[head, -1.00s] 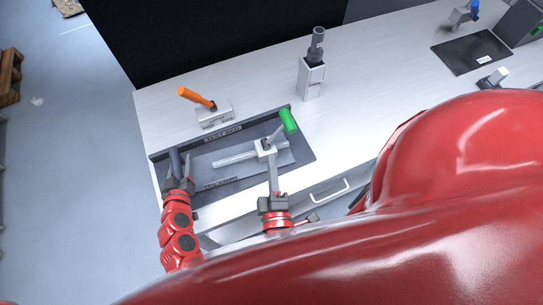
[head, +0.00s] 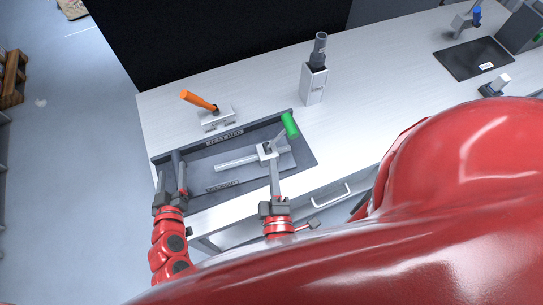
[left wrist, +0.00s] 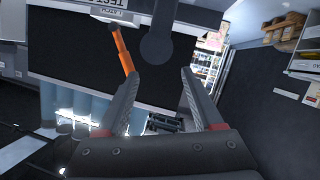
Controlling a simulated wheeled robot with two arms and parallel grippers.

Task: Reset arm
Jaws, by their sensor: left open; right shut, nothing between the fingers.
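My left gripper (head: 171,178) is open and empty at the left end of the dark grey tray (head: 303,160). In the left wrist view its fingers (left wrist: 160,78) stand apart with nothing between them. My right gripper (head: 274,170) is shut, its fingers pointing at the small light block (head: 265,152) in the tray. Whether they touch the block I cannot tell. A green handle (head: 290,125) rises from this block, and a pale bar (head: 236,163) extends left from it.
An orange handle (head: 199,101) on a metal block stands behind the tray; it also shows in the left wrist view (left wrist: 124,50). A grey-topped metal post (head: 313,84) stands at the back. A black mat (head: 473,58) lies at right. The white worktop between them is clear.

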